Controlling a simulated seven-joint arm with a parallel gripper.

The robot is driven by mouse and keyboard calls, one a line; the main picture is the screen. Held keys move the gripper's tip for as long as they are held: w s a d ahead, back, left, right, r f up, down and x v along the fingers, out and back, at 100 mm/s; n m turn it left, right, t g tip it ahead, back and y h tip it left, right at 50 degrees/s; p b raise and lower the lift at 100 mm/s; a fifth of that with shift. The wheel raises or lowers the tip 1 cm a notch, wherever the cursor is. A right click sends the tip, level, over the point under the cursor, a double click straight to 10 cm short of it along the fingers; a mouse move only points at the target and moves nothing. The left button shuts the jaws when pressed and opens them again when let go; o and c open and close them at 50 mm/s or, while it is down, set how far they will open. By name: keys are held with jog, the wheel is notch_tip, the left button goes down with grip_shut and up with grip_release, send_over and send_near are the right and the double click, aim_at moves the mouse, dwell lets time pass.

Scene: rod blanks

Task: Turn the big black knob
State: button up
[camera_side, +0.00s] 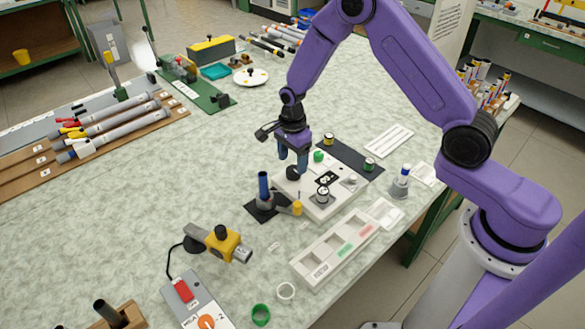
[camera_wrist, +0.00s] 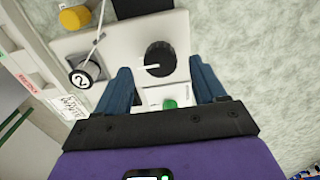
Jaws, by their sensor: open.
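The big black knob (camera_side: 293,173) sits on a white control box (camera_side: 306,204). In the wrist view the knob (camera_wrist: 160,57) is round, with a white pointer line toward the left. My gripper (camera_side: 292,161) is above the knob end of the box, pointing down. In the wrist view my gripper (camera_wrist: 159,65) is open, its blue fingers on either side of the knob's near part with a gap on both sides. Nothing is held. I cannot tell how far the tips are above the box. A green button (camera_wrist: 170,104) shows between the fingers.
A blue tube in a stand (camera_side: 263,185) and a yellow cylinder (camera_side: 297,208) stand near. A white tray (camera_side: 335,250) lies in front. The table's left middle is clear.

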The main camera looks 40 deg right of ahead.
aim_at(293, 170)
jog(key=shift+f, duration=1.9)
jog(key=c, duration=1.1)
